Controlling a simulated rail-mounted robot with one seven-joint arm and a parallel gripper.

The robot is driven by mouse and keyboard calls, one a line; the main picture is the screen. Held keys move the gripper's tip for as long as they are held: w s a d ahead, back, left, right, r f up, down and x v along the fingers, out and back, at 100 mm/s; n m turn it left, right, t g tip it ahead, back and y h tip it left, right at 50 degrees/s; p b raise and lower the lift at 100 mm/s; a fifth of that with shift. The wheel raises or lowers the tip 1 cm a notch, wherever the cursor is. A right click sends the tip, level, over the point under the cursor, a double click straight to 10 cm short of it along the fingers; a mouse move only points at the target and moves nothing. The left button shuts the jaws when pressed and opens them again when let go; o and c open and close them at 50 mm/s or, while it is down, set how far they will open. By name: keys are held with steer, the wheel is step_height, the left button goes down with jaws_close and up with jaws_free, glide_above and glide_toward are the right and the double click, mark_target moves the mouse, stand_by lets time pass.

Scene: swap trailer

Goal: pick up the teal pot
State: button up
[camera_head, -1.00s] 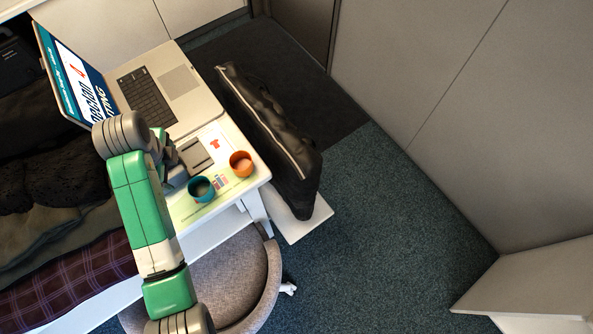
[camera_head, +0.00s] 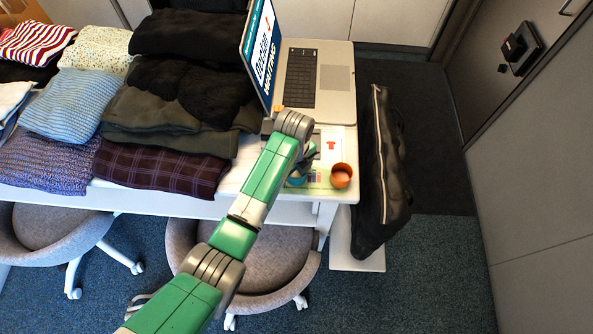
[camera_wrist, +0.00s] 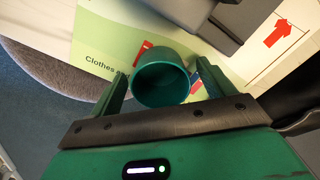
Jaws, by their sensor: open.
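The teal pot (camera_wrist: 160,84) shows in the wrist view as a round, open-topped cup on a green printed sheet. My gripper (camera_wrist: 163,72) is open, with one finger on each side of the pot. I cannot tell whether either finger touches it. In the head view the pot (camera_head: 296,181) stands near the front of the white table, partly hidden by my arm. My gripper (camera_head: 306,157) is at the pot there, mostly hidden behind my wrist.
An orange pot (camera_head: 341,176) stands close to the right of the teal pot. An open laptop (camera_head: 322,85) lies behind. Folded clothes (camera_head: 165,165) fill the table to the left. A black bag (camera_head: 384,170) stands off the table's right edge.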

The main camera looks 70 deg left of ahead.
steer(key=shift+f, duration=0.15)
steer(key=c, duration=1.1)
steer(key=shift+o, duration=0.2)
steer(key=shift+r, duration=0.65)
steer(key=shift+s+d+r+b, duration=0.15)
steer(key=shift+r+b, duration=0.35)
steer(key=shift+r, duration=0.6)
steer(key=s+d+r+b, duration=0.1)
steer(key=s+d, duration=0.9)
steer(key=d, duration=0.2)
steer(key=shift+r, duration=0.3)
